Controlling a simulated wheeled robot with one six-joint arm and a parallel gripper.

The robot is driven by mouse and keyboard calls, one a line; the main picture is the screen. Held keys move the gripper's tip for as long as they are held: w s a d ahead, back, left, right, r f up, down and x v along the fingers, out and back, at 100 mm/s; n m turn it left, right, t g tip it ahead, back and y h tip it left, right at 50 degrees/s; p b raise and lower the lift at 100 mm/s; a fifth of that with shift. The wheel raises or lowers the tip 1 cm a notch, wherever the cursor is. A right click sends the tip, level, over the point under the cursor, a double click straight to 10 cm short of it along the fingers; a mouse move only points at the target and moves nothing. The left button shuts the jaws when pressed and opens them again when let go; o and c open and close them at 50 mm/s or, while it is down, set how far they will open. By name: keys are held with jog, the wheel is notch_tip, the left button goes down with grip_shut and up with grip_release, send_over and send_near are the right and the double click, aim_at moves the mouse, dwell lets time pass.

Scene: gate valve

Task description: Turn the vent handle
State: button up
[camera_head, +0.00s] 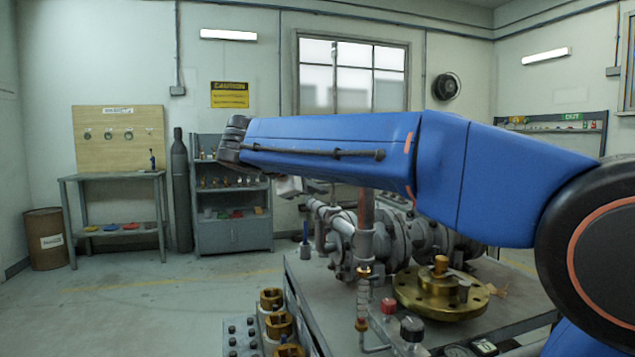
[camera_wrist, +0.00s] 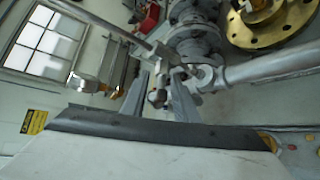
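In the wrist view my gripper (camera_wrist: 160,80) shows as two grey fingers standing apart, with a gap between them. A small metal fitting with a rounded end (camera_wrist: 157,97) shows in that gap, probably the vent handle. I cannot tell whether either finger touches it. Grey pipework (camera_wrist: 195,45) lies just beyond the fingertips. In the head view my blue arm reaches left across the bench, and the gripper's fingers cannot be made out behind it. The grey valve and pipe assembly (camera_head: 390,240) stands on the bench below the arm. The vent handle is not clearly seen there.
A brass flange (camera_head: 440,292) lies on the metal bench (camera_head: 310,285), with a red knob (camera_head: 388,306) and a black knob (camera_head: 412,328) in front. Brass fittings (camera_head: 278,325) line the bench's left side.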

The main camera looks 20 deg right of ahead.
jog(key=v, duration=1.7)
jog(key=shift+a, duration=0.15)
jog(key=shift+s, duration=0.1)
